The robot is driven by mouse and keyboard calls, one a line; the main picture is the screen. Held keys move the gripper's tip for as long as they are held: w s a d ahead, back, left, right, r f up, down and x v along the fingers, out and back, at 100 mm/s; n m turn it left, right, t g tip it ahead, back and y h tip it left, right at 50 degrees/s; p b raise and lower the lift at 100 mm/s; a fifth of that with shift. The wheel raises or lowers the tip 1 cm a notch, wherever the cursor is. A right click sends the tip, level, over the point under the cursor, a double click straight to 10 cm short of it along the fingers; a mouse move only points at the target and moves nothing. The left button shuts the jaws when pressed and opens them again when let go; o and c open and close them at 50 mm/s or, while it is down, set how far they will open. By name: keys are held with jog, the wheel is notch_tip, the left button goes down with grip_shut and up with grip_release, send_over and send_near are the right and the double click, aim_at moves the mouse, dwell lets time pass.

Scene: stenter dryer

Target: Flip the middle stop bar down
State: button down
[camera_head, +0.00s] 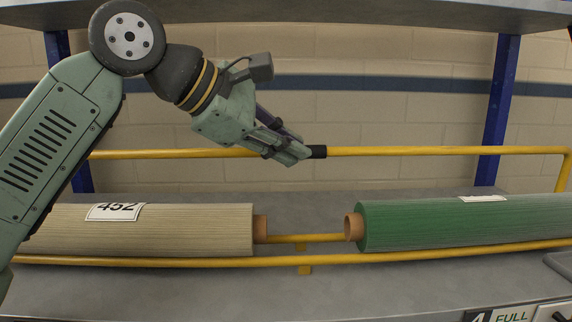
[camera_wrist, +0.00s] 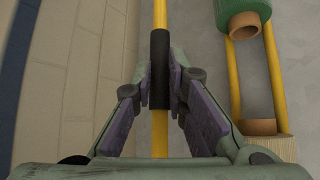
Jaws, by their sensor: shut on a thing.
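A long yellow stop bar (camera_head: 425,151) runs level across the head view, raised above the fabric rolls, with a black grip sleeve (camera_head: 318,152) near its middle. My gripper (camera_head: 300,153) is at this sleeve. In the wrist view the bar (camera_wrist: 160,15) passes lengthwise between the fingers, and the fingers of my gripper (camera_wrist: 160,85) are closed around the black sleeve (camera_wrist: 159,50). The far finger is partly hidden in the head view. The bar's right end bends down at the right edge of the head view.
A beige roll (camera_head: 180,228) labelled 452 lies at left, and a green roll (camera_head: 460,222) lies at right, with brown cores facing across a gap. A lower yellow rail (camera_head: 340,258) runs in front. Blue posts (camera_head: 497,110) and an upper shelf (camera_head: 350,12) frame the space. A brick wall stands behind.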

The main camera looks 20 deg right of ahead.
jog(key=s+f+m+t+h+b, duration=0.1)
jog(key=s+b, duration=0.2)
jog(key=b, duration=0.1)
jog(key=s+a+f+m+t+h+b, duration=0.1)
jog(key=s+f+m+t+b, duration=0.1)
jog(key=b, duration=0.2)
jog(key=s+a+f+m+t+h+b, duration=0.1)
jog(key=s+f+t+h+b, duration=0.1)
jog(key=b, duration=0.3)
jog(key=shift+s+a+m, duration=0.25)
jog(key=shift+s+m, duration=0.05)
jog(key=shift+s, duration=0.5)
jog(key=shift+f, duration=0.1)
jog(key=c, duration=1.6)
grip_release()
jog(key=v, duration=1.2)
jog(key=shift+s, duration=0.1)
